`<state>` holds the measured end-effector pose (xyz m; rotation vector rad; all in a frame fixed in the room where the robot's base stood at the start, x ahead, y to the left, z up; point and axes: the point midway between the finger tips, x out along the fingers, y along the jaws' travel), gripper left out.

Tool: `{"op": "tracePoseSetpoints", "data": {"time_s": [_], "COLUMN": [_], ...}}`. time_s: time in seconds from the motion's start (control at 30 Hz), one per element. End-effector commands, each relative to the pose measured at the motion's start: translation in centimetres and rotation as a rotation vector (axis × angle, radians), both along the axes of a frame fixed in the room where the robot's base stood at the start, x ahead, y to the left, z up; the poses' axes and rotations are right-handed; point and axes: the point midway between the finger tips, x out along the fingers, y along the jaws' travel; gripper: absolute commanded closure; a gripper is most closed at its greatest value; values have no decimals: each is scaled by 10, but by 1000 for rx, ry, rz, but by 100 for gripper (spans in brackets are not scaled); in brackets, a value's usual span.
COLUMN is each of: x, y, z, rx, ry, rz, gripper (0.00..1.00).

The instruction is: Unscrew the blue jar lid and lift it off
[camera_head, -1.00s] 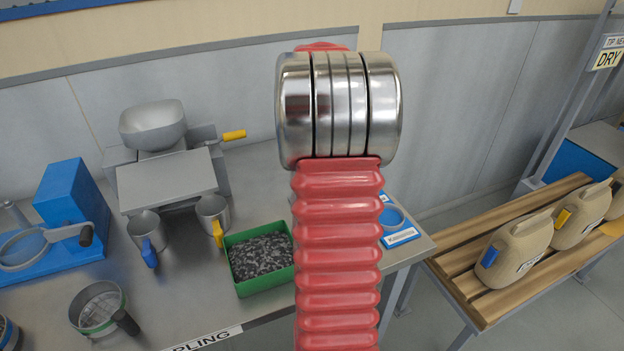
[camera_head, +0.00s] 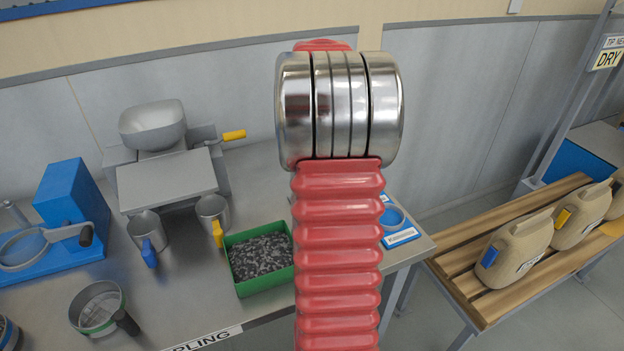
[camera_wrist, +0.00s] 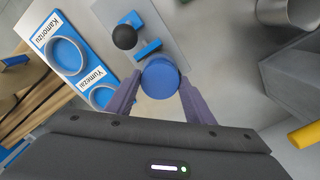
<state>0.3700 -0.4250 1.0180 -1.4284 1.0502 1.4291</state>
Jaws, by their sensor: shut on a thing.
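The round blue lid (camera_wrist: 161,73) shows from above in the wrist view. My gripper (camera_wrist: 160,84) has one purple finger on each side of it and is shut on it. The jar's body is mostly hidden beneath the lid and between the fingers, so I cannot tell whether the lid is still seated on it. In the head view my red arm covers the lid, the jar and my gripper.
A grey plate with a black ball knob (camera_wrist: 124,37) lies beside the lid. A green tray (camera_head: 262,286) of dark grains and metal cups (camera_head: 147,228) stand on the bench. Tan jugs (camera_head: 515,248) rest on the slatted rack.

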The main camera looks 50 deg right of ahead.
Motion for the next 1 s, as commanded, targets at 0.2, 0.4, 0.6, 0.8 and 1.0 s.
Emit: {"op": "tracePoseSetpoints", "data": {"time_s": [0.2, 0.4, 0.6, 0.8, 1.0], "x": [0, 0, 0, 0, 0], "y": [0, 0, 0, 0, 0], "z": [0, 1, 7, 14, 22], "rx": [0, 0, 0, 0, -1], "ry": [0, 0, 0, 0, 0], "rz": [0, 0, 0, 0, 0], "gripper": [88, 88, 88, 88, 88]}}
